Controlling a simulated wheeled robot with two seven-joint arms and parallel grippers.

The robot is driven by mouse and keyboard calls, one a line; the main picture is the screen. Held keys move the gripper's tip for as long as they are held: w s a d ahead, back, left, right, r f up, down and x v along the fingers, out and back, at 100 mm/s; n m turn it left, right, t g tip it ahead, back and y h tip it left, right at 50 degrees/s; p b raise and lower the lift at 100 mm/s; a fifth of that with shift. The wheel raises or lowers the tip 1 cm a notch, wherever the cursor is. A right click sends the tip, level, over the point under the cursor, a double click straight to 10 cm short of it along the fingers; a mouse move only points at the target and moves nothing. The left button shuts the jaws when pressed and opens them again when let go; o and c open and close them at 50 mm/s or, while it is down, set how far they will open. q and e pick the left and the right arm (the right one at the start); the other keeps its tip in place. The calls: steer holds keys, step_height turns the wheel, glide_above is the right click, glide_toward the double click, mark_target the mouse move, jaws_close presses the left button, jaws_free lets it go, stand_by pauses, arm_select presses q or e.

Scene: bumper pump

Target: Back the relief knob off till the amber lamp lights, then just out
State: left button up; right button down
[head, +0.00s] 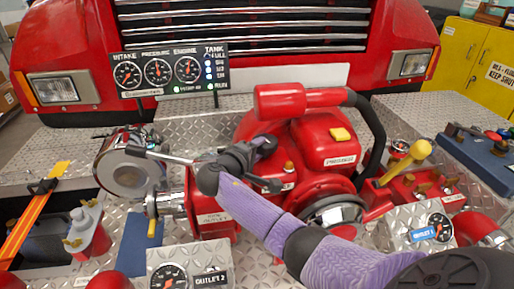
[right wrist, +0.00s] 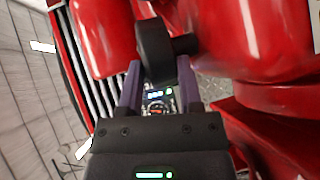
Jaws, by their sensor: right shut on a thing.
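The relief knob looks to be the black round knob (right wrist: 155,48) on the red pump body. It also shows as a dark knob (head: 266,143) in the head view, partly covered by my gripper. My right gripper (head: 252,152) is shut on it; in the right wrist view its two purple fingers (right wrist: 158,88) stand on either side of the knob. A small amber dome (head: 289,167), perhaps the lamp, sits on the red housing just right of my gripper; I cannot tell if it is lit. My left gripper is not in view.
A gauge panel (head: 171,72) stands behind the pump. A large silver cap (head: 124,166) with a long handle is left of my gripper. A yellow-handled lever (head: 404,162) rises at the right. A red cylinder (head: 280,101) and black hose (head: 373,130) are close behind my gripper.

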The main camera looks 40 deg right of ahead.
steer(key=n+t+p, duration=0.1)
steer(key=n+t+y+p, duration=0.1)
steer(key=p, duration=0.1)
steer(key=s+t+p, duration=0.1)
steer(key=shift+d+r+n+y, duration=0.2)
steer(key=shift+r+n+y, duration=0.05)
steer(key=shift+n+y, duration=0.15)
steer(key=shift+f+t, duration=0.15)
steer(key=shift+t, duration=0.35)
steer(key=shift+f, duration=0.15)
steer(key=c, duration=0.5)
jaws_free()
steer(key=shift+c, duration=0.2)
steer(key=shift+s+a, duration=0.1)
steer(key=shift+a, duration=0.15)
steer(key=p+v, duration=0.2)
steer(key=v, duration=0.7)
